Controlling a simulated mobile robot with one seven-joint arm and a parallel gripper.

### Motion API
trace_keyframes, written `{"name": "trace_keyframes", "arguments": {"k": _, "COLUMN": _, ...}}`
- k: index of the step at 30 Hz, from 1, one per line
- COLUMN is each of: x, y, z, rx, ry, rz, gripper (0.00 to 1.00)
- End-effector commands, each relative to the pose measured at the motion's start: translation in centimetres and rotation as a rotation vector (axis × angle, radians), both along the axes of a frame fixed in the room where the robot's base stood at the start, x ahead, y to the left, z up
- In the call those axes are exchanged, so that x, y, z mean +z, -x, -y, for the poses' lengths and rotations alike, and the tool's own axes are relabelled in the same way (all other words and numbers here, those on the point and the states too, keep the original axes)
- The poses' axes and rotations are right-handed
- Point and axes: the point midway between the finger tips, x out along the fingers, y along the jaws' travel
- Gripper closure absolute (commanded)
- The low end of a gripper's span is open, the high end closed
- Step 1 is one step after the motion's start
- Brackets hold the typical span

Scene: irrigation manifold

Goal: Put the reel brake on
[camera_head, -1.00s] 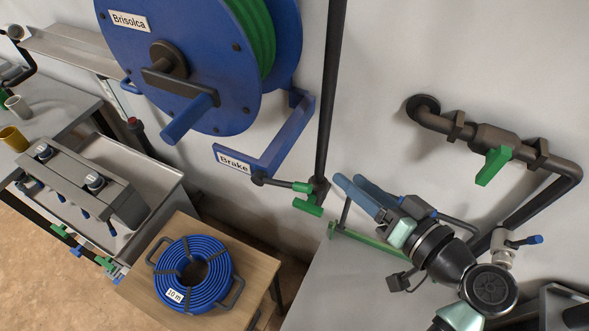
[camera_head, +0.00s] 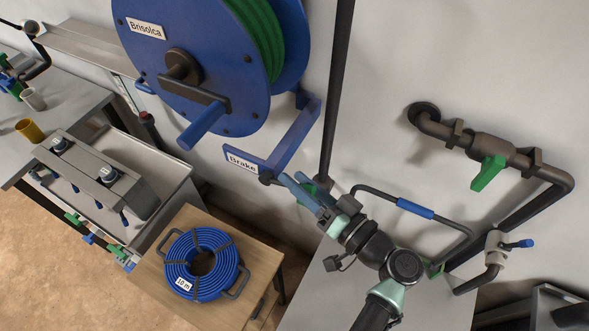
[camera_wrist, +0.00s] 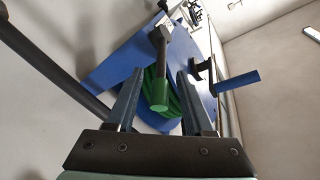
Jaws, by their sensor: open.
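The brake lever is dark with a green grip (camera_wrist: 160,92). In the head view its dark pivot end (camera_head: 265,175) shows at the blue bracket labelled "Brake" (camera_head: 242,162), below the blue reel (camera_head: 190,60); its grip is mostly hidden behind my fingers. My gripper (camera_head: 291,179) is open beside the lever. In the wrist view the green grip lies between the two open fingers of my gripper (camera_wrist: 160,74), with a gap on each side. The reel holds green hose (camera_head: 255,40) and has a blue crank handle (camera_head: 202,127).
A dark vertical pipe (camera_head: 338,85) stands close behind my gripper. A dark wall pipe with a green valve handle (camera_head: 488,172) is at right. A blue hose coil (camera_head: 202,264) lies on a wooden stand below. A blue-sleeved dark handle (camera_head: 415,208) is near my wrist.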

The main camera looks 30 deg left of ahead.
Motion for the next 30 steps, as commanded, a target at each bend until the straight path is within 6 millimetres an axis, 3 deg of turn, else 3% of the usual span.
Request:
{"name": "trace_keyframes", "arguments": {"k": 4, "x": 0.12, "y": -0.42, "z": -1.12, "rx": 0.001, "ry": -0.001, "rz": 0.0, "gripper": 0.47}}
{"name": "trace_keyframes", "arguments": {"k": 13, "x": -0.01, "y": -0.54, "z": -1.34, "rx": -0.001, "ry": 0.0, "rz": 0.001, "gripper": 0.47}}
{"name": "trace_keyframes", "arguments": {"k": 14, "x": 0.0, "y": -0.53, "z": -1.34, "rx": -0.001, "ry": 0.0, "rz": 0.001, "gripper": 0.49}}
{"name": "trace_keyframes", "arguments": {"k": 22, "x": 0.0, "y": -0.52, "z": -1.31, "rx": 0.0, "ry": 0.0, "rz": 0.001, "gripper": 0.98}}
{"name": "trace_keyframes", "arguments": {"k": 30, "x": 0.0, "y": -0.52, "z": -1.3, "rx": -0.001, "ry": 0.0, "rz": 0.0, "gripper": 1.0}}
